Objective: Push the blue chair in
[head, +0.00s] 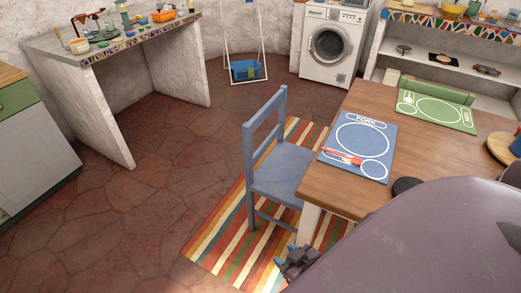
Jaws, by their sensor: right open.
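The blue chair (282,178) stands upright on the striped rug, left of the wooden table (424,175). Its backrest is on the side away from the table, and the right part of its seat is hidden by the table's edge. My right gripper (294,263) is low in front of the chair, near the table's front leg and apart from the backrest. Its fingers are small and partly hidden by my arm; it is open. My left gripper is not in view.
A striped rug (222,232) lies under the chair and table. The stone floor to the left is clear. On the table lie a blue placemat (345,170) and a green placemat (437,123). A mosaic counter (115,42) and a washing machine (331,45) stand behind.

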